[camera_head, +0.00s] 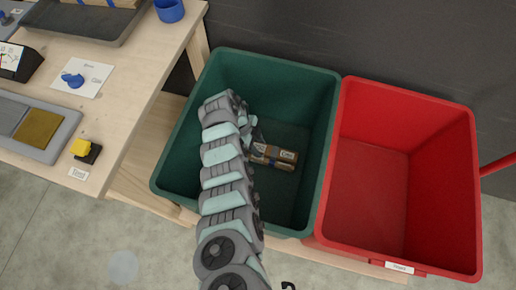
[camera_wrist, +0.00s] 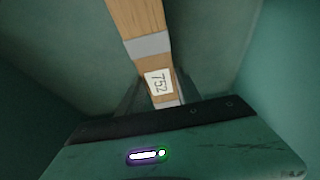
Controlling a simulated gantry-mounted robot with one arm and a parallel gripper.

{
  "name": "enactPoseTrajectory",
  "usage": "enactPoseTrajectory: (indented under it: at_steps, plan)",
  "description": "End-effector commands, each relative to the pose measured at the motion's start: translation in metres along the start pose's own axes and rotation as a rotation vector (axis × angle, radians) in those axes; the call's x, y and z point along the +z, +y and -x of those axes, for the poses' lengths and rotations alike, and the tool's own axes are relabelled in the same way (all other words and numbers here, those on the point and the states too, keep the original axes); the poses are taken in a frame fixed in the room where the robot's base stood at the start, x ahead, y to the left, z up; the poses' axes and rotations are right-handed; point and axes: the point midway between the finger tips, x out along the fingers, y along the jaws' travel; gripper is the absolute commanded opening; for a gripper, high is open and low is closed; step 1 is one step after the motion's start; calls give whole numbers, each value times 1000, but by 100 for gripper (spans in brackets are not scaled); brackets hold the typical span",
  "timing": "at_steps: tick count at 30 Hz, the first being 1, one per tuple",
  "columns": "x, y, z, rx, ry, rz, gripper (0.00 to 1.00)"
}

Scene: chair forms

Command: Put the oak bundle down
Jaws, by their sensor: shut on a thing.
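The oak bundle (camera_head: 281,154) is a short brown wooden piece with a white label and a blue mark in the head view. It is inside the green bin (camera_head: 331,131). In the wrist view the oak bundle (camera_wrist: 140,17) runs from the top edge down between my fingers, with a grey band and a label reading 752. My gripper (camera_head: 258,152) reaches down into the green bin and is shut on the bundle. My arm hides part of the bin. I cannot tell whether the bundle touches the bin floor.
A red bin (camera_head: 375,165), empty, stands directly right of the green one. A wooden table (camera_head: 130,75) at the left carries a dark tray, a blue cup, a card and a yellow-topped block. The green bin's floor right of the bundle is clear.

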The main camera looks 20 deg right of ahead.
Motion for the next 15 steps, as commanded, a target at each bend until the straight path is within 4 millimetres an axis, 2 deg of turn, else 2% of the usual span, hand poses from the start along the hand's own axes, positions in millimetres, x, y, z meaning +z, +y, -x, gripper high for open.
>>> enactPoseTrajectory:
  at_steps: [1,3,10,15]
  plan:
    - [6,-1,-12,1,-2,-1,0]
    - [7,0,-17,1,-1,-1,0]
    - [7,-1,-15,-1,-1,0,0]
    - [9,-1,-20,-1,-1,0,0]
